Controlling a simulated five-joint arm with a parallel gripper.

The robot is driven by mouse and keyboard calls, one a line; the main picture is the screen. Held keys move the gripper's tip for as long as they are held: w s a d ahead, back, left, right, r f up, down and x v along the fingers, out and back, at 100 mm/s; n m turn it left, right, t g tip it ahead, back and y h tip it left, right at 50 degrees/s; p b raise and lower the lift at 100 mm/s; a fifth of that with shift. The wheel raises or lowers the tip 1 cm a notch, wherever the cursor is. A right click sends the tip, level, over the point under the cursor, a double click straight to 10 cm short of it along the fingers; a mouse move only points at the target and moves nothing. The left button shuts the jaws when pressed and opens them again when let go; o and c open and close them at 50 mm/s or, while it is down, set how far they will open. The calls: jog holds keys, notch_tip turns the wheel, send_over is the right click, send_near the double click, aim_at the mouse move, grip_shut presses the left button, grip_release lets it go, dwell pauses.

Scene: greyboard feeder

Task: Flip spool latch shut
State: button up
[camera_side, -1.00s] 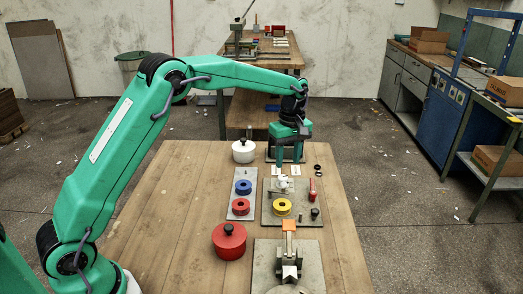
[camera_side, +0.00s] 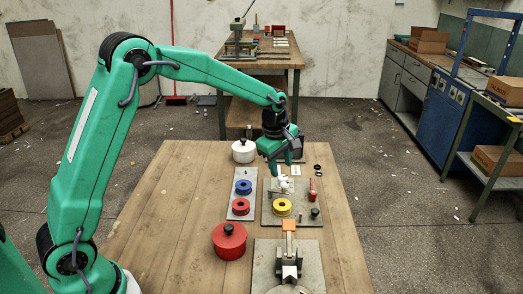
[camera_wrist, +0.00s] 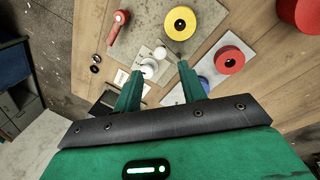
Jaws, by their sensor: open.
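The grey board (camera_side: 270,216) carries a yellow spool (camera_side: 282,206), a red lever-like part (camera_side: 312,189) that may be the latch, and a small white part (camera_side: 282,184) at its back. In the wrist view the red lever (camera_wrist: 117,28) stands left of the yellow spool (camera_wrist: 181,23). The white part (camera_wrist: 149,68) shows there between my fingers. My gripper (camera_side: 281,170) is open and tilted, near the white part and apart from the red lever. In the wrist view my gripper (camera_wrist: 160,70) holds nothing; I cannot tell whether it touches the white part.
A plate with a blue spool (camera_side: 243,187) and a red spool (camera_side: 240,206) lies left of the board. A red pot (camera_side: 229,241), a white pot (camera_side: 243,151) and a metal fixture (camera_side: 289,264) stand around. The table's right side is bare.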

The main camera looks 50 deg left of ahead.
aim_at(284, 183)
jog(key=shift+w+f, duration=0.2)
jog(key=shift+f, duration=0.9)
jog(key=shift+w+f, duration=0.25)
jog(key=shift+f, duration=0.85)
jog(key=shift+w+f, duration=0.2)
jog(key=shift+f, duration=0.9)
grip_shut()
